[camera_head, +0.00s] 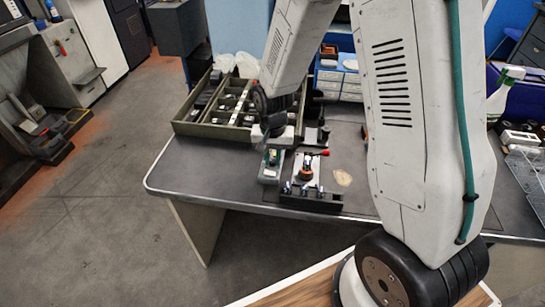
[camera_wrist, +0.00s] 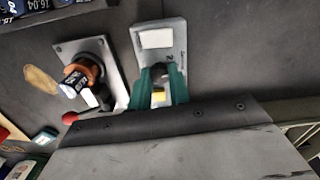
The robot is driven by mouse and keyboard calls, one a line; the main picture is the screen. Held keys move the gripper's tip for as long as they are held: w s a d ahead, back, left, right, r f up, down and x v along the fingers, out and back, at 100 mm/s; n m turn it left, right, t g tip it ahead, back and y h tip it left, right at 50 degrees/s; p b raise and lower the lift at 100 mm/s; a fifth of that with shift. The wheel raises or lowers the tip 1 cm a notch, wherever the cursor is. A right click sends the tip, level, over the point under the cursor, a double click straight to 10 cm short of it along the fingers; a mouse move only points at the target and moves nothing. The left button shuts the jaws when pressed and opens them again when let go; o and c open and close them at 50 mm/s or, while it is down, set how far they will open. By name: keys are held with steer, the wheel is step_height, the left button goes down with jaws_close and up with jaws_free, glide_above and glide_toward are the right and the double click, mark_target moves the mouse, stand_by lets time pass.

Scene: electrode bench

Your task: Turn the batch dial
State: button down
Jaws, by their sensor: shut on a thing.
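The batch dial's grey housing (camera_head: 268,180) sits on the dark bench, below the end of my arm in the head view. In the wrist view the housing (camera_wrist: 159,39) carries a pale blank label and a small dark mark. My gripper (camera_wrist: 160,84) has teal fingers and is shut on the dark dial knob (camera_wrist: 159,72) at the near end of the housing. A small yellow patch shows between the fingers. Most of the knob is hidden by the fingers, so its setting cannot be read. In the head view my gripper (camera_head: 271,156) is small and partly hidden by the wrist.
Close beside the dial stands a metal plate (camera_wrist: 85,48) with an orange-and-black part and a red-ball lever (camera_wrist: 70,118). A dark block with several small toggles (camera_head: 310,198) lies in front. A compartmented tray (camera_head: 228,105) stands behind. The bench's left front is clear.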

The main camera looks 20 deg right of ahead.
mark_target(273, 160)
stand_by(0.4)
steer(key=c, duration=1.6)
jaws_free()
step_height(273, 160, up, 8)
steer(key=shift+f, duration=0.1)
